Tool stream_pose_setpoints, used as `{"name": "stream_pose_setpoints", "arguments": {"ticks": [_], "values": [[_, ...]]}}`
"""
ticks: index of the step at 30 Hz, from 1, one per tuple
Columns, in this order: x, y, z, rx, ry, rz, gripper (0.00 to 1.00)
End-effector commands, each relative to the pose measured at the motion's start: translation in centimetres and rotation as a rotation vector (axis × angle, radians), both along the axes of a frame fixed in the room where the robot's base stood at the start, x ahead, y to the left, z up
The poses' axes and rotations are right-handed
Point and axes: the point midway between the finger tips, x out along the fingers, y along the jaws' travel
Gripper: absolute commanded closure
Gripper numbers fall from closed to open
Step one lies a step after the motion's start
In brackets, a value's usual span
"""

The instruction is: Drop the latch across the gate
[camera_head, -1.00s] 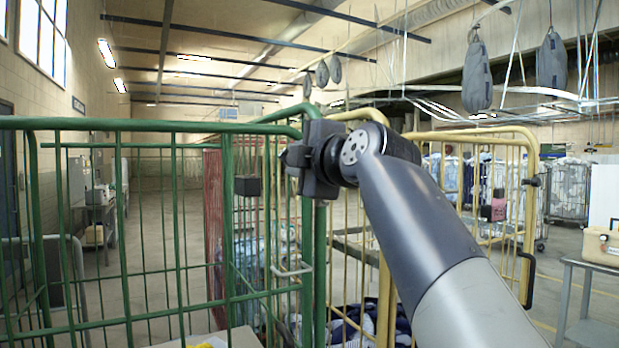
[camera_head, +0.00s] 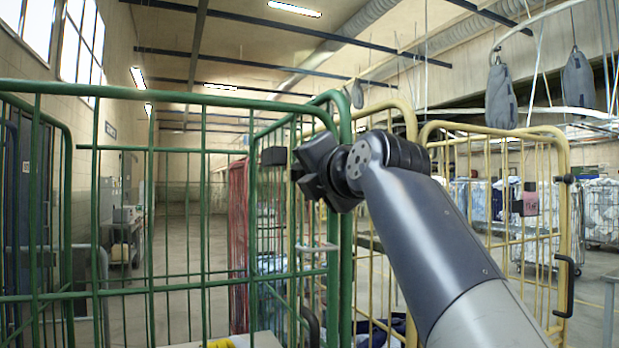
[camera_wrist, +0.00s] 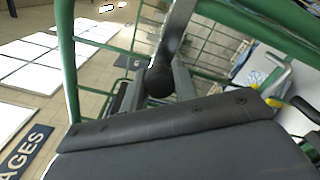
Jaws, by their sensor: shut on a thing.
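The gate is a green barred panel (camera_head: 150,208) of a roll cage, filling the left and middle of the head view. A black block (camera_head: 273,156) sits on its bars, just left of my gripper (camera_head: 312,168). My gripper is at the green post by the gate's right edge, level with the block. In the wrist view, a grey metal bar with a black round knob (camera_wrist: 160,80), apparently the latch, stands close in front of the wrist.
A light metal loop handle (camera_head: 316,247) is on the green cage below my gripper. A yellow cage (camera_head: 562,215) stands at the right, with a black handle. Grey sling bags (camera_head: 501,97) hang overhead at the right.

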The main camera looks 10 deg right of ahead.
Motion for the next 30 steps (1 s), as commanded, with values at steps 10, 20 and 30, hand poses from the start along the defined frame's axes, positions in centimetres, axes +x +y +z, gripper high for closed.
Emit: {"name": "stream_pose_setpoints", "arguments": {"ticks": [10, 20, 30], "values": [[0.04, 0.01, -0.45, -0.037, -0.009, 0.001, 1.00], [0.06, -0.01, -0.54, -0.038, -0.008, -0.001, 0.67], [0.01, 0.00, -0.41, -0.035, -0.010, 0.000, 0.51]]}}
